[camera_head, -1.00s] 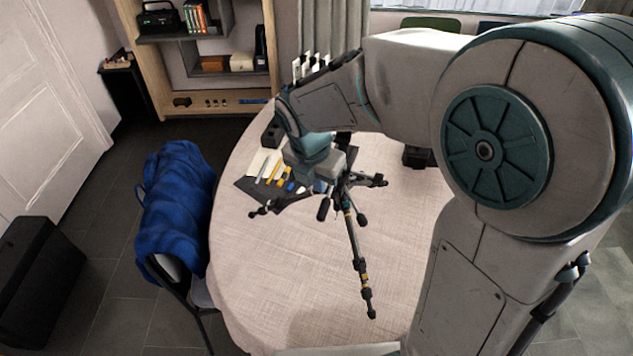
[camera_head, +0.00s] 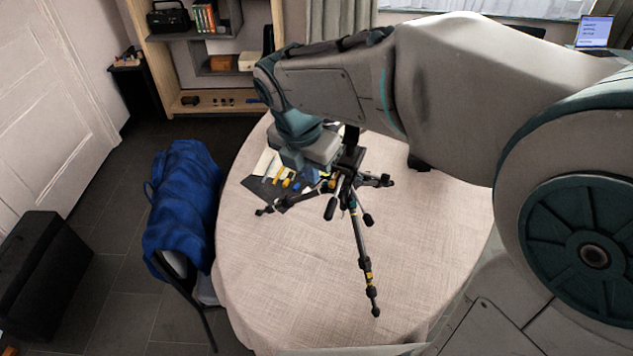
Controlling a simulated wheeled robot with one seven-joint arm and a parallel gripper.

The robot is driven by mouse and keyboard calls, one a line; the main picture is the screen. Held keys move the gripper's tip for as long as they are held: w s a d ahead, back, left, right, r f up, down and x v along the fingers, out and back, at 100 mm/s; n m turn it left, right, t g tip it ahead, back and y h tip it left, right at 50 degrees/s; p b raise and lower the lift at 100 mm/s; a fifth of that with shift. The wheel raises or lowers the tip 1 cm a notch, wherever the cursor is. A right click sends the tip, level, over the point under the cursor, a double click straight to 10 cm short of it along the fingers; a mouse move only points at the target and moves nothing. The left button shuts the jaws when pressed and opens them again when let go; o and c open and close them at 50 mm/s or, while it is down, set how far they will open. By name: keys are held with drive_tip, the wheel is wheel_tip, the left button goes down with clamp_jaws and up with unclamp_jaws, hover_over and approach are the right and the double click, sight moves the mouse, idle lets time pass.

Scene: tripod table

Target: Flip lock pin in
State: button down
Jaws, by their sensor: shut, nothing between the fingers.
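The black tripod (camera_head: 361,245) stands on the round table with its legs spread. One leg with yellow and teal bands reaches toward the front; other legs reach left and right. My gripper (camera_head: 318,166) is at the upper left of the tripod, close beside its head (camera_head: 349,160). The gripper is shut, with nothing seen in it. Its fingertips are small and partly hidden, so I cannot tell whether they touch the tripod. The lock pin is too small or hidden to make out.
The round table (camera_head: 290,270) has a pale cloth, clear at the front. A dark mat with yellow and blue tools (camera_head: 288,180) lies behind the left leg. A chair with a blue jacket (camera_head: 183,200) stands left of the table. My arm covers the right and back.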

drive_tip(key=shift+v, duration=1.4)
drive_tip(key=shift+a, duration=0.1)
drive_tip(key=s+d+f+m, duration=0.1)
drive_tip(key=s+d+m, duration=0.2)
drive_tip(key=m, duration=0.6)
drive_tip(key=s+d+f+m+y, duration=0.1)
drive_tip(key=s+d+m, duration=0.3)
drive_tip(key=m, duration=0.6)
drive_tip(key=s+d+f+m+t, duration=0.1)
drive_tip(key=s+d+f+m, duration=0.2)
drive_tip(key=d+m, duration=0.4)
drive_tip(key=shift+s+d+m, duration=0.35)
drive_tip(key=shift+s+m, duration=0.25)
drive_tip(key=shift+m, duration=0.8)
drive_tip(key=shift+f, duration=0.1)
